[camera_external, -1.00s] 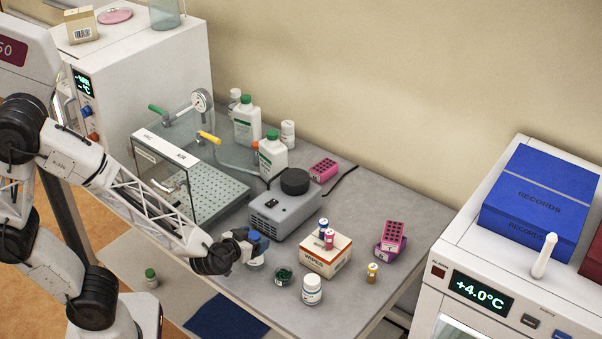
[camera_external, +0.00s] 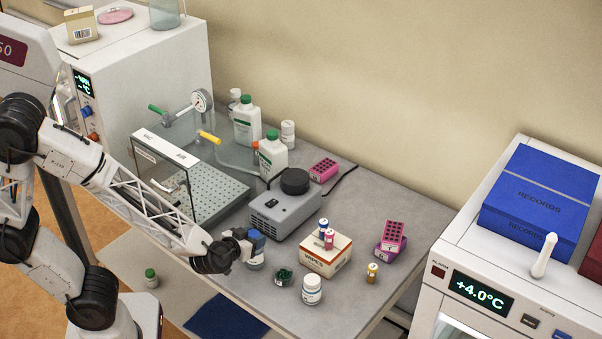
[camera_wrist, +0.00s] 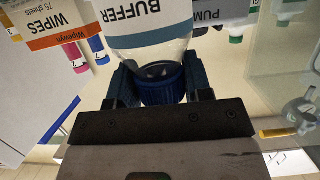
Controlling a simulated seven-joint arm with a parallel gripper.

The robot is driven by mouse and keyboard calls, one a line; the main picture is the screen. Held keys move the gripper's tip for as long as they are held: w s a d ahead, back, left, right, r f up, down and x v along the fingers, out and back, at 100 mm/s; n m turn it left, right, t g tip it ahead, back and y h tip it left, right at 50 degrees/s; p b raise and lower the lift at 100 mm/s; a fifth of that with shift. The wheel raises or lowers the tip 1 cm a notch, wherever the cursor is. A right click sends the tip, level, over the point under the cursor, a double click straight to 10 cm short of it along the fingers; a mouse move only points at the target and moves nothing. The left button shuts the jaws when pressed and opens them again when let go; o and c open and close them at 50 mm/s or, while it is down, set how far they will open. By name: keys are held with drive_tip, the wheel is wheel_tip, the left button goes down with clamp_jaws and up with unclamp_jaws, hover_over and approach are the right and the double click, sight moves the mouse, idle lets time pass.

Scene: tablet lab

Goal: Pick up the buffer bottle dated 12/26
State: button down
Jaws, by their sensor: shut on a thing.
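The buffer bottle is clear with a dark blue cap and a white and blue label reading BUFFER. It appears upside down in the wrist view (camera_wrist: 150,40) and near the bench's front edge in the external view (camera_external: 256,262). My gripper (camera_wrist: 160,85) is shut on it, with a finger on each side of the blue cap. In the external view my gripper (camera_external: 246,246) comes at the bottle from the left. No date is readable on the visible part of the label. I cannot tell whether the bottle touches the bench.
A wipes box (camera_external: 318,263) with small vials on top stands to the right. A small dark green dish (camera_external: 283,278) and a white-capped jar (camera_external: 312,291) are close by. A grey device (camera_external: 285,212) stands behind; a clear chamber (camera_external: 180,185) stands to the left.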

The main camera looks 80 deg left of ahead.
drive_tip(key=shift+r, duration=0.4)
drive_tip(key=shift+s+d+r, duration=0.1)
drive_tip(key=shift+s+r, duration=0.1)
drive_tip(key=shift+r, duration=0.4)
drive_tip(key=shift+s+r, duration=0.2)
drive_tip(key=shift+r, duration=0.4)
drive_tip(key=s+d, duration=0.1)
drive_tip(key=s, duration=0.6)
drive_tip(key=s+d+r, duration=0.1)
drive_tip(key=s+d, duration=0.1)
drive_tip(key=s, duration=0.5)
drive_tip(key=shift+s+d+r, duration=0.15)
drive_tip(key=shift+s+d, duration=0.1)
drive_tip(key=shift+s, duration=0.1)
